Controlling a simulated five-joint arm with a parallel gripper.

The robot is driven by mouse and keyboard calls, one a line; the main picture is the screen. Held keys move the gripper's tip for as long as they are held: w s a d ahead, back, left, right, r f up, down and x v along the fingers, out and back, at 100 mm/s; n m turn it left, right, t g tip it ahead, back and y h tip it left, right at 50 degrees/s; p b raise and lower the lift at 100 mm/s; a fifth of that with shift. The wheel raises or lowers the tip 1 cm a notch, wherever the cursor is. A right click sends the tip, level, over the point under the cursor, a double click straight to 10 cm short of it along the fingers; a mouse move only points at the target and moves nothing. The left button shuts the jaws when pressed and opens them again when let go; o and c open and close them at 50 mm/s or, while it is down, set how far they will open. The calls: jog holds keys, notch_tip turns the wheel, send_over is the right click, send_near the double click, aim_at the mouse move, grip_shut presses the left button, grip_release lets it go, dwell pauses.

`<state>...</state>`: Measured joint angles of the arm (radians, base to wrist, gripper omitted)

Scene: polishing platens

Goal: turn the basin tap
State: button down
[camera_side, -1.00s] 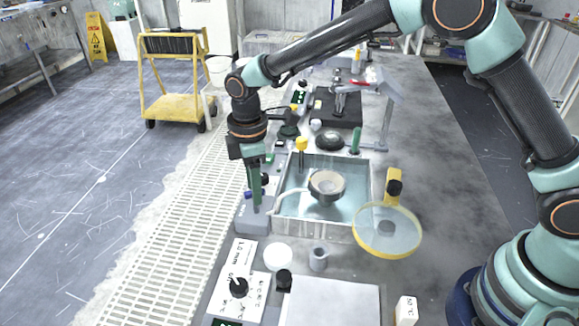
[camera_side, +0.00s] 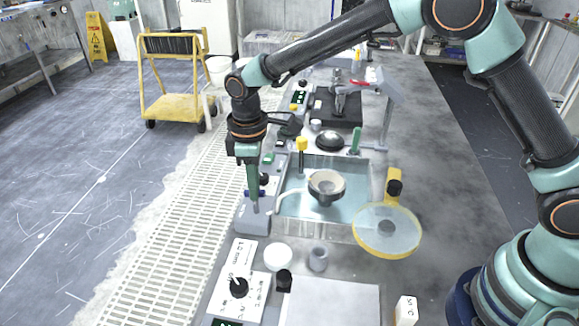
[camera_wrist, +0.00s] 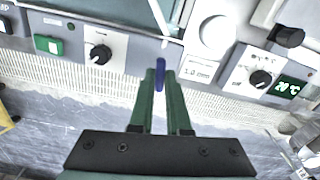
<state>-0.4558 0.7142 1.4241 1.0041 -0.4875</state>
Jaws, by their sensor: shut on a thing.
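The basin (camera_side: 364,205) is a grey rectangular tank holding pale blue water, with a round metal bowl (camera_side: 327,187) in it. The tap has a grey base (camera_side: 252,220) at the basin's left edge, a thin pale spout reaching over the water, and a blue handle (camera_wrist: 160,75). My gripper (camera_side: 254,205) points down over the tap base. In the wrist view its two green fingers (camera_wrist: 163,66) stand on either side of the blue handle and are shut on it. The fingers hide part of the handle in the side view.
A white box with a black knob (camera_side: 238,288), a white round dish (camera_side: 278,257) and a grey cup (camera_side: 318,258) are in front. A yellow-topped post (camera_side: 301,144) stands behind. Open floor lies left.

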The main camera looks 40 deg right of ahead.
jog(key=shift+m, duration=0.8)
jog(key=c, duration=0.9)
grip_release()
notch_tip(320, 180, up, 12)
jog(key=shift+r, duration=0.1)
